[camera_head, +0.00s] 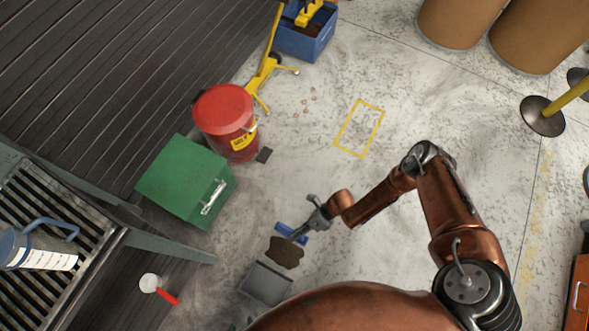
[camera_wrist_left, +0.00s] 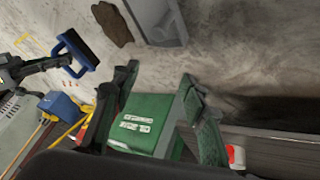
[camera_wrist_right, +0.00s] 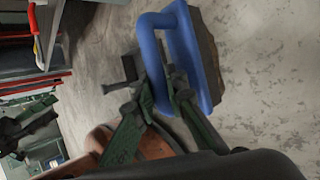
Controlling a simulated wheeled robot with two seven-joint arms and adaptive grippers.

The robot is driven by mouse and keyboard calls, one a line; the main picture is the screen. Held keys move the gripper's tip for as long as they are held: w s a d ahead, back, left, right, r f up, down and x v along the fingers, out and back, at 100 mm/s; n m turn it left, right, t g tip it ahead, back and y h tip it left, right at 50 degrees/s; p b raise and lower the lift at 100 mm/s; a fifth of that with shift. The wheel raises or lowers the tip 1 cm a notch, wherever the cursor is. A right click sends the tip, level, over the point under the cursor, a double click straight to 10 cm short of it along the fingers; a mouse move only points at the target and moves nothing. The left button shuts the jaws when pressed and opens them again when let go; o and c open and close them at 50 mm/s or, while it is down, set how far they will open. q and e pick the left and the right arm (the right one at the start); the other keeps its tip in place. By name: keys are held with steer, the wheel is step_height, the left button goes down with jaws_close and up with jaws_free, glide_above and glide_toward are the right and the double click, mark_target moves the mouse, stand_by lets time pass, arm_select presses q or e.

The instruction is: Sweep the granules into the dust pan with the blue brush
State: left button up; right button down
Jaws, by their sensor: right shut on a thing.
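The brown granules (camera_head: 284,252) lie in a flat pile on the floor, between the blue brush (camera_head: 290,233) and the grey dust pan (camera_head: 266,284). The left wrist view also shows the granules (camera_wrist_left: 112,24), the pan (camera_wrist_left: 163,22) and the brush (camera_wrist_left: 78,50). My right gripper (camera_head: 318,216) is shut on the brush's handle. In the right wrist view its fingers (camera_wrist_right: 158,85) close around the blue handle loop (camera_wrist_right: 147,48).
A green toolbox (camera_head: 186,180) and a red drum (camera_head: 225,118) stand left of the brush. A white-and-red tool (camera_head: 150,284) lies lower left. A blue bin (camera_head: 304,40) stands at the top.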

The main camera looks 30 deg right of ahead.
step_height(320, 180, down, 6)
steer(key=b, duration=0.3)
steer(key=shift+s+r+b, duration=0.1)
steer(key=shift+s+b, duration=0.05)
steer(key=shift+b, duration=0.25)
steer(key=shift+f+b, duration=0.45)
steer(key=shift+f, duration=0.55)
arm_select(q)
step_height(320, 180, down, 6)
steer(key=s+a+m+t, duration=0.1)
steer(key=t, duration=0.2)
steer(key=shift+a+f, duration=0.2)
steer(key=shift+a, duration=0.1)
steer(key=shift+r, duration=0.3)
arm_select(e)
steer(key=shift+d, duration=0.1)
arm_select(q)
steer(key=shift+f, duration=0.25)
arm_select(e)
steer(key=shift+f, duration=0.6)
arm_select(q)
steer(key=shift+s, duration=0.1)
